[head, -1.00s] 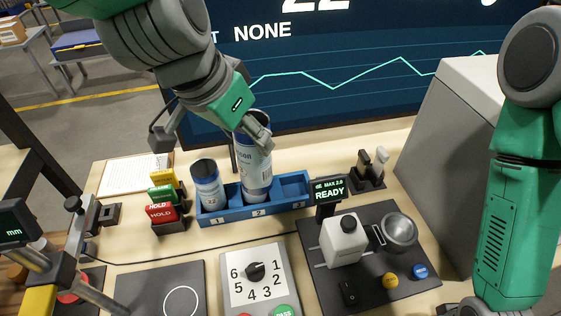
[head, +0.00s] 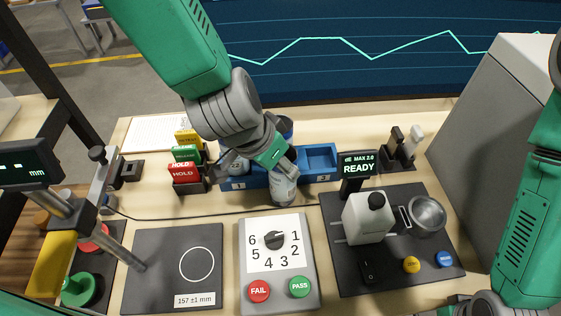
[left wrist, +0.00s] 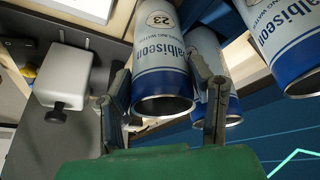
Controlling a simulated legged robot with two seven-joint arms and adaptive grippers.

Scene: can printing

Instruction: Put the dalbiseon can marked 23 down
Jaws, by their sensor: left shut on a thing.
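The dalbiseon can marked 23 (left wrist: 160,60) is white with a dark blue band at its end. My left gripper (left wrist: 165,105) is shut around it, one finger on each side. The gripper hides part of the can and rack. I cannot tell whether the can's lower end touches the table.
The rack's right slot is empty.

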